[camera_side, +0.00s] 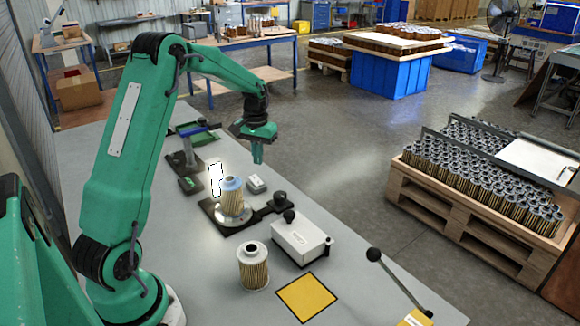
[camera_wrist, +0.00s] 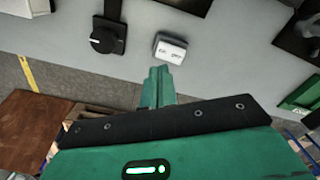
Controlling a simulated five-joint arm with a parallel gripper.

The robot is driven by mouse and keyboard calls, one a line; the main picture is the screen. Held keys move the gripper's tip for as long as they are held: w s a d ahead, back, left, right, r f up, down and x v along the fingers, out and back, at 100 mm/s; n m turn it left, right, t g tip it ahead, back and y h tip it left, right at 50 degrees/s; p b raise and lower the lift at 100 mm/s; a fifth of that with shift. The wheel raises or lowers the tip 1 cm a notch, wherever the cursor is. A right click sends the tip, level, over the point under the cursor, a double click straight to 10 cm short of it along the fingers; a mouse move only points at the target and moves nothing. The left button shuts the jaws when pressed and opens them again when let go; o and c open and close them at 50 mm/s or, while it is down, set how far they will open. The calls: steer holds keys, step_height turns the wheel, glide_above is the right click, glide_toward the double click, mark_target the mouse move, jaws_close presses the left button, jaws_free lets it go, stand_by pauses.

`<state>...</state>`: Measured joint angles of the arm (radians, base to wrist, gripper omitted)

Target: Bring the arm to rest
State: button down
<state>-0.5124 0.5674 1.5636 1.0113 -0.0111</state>
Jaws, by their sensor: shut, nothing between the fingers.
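My green arm reaches over the grey bench in the side view. My gripper (camera_side: 257,158) points down above the bench's far part, with its fingers together and nothing between them. The closed fingers also show in the wrist view (camera_wrist: 158,88), near a small white box with dark lettering (camera_wrist: 170,49). That small white box (camera_side: 255,184) sits on the bench below my gripper in the side view. The gripper is apart from the bench and everything on it.
A filter cartridge (camera_side: 232,197) stands on a black fixture (camera_side: 213,212); another (camera_side: 253,265) stands nearer. A white box (camera_side: 299,241) with a black knob, a yellow square (camera_side: 306,297) and a lever (camera_side: 400,285) are at the front. A green tray (camera_side: 194,128) lies at the back.

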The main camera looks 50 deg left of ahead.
stand_by(0.3)
steer(key=s+d+r+m+t, duration=0.1)
steer(key=s+d+r, duration=0.3)
steer(key=d+r, duration=0.3)
steer(key=s+d+r+m+t, duration=0.1)
steer(key=s+d+r+m, duration=0.15)
steer(key=d+r, duration=0.4)
steer(key=s+d+r+m+t, duration=0.1)
steer(key=s+d+m+t, duration=0.1)
steer(key=s+d, duration=0.9)
steer(key=s+t, duration=0.1)
steer(key=s, duration=0.3)
steer(key=shift+s+d+t, duration=0.25)
steer(key=shift+s+t, duration=0.05)
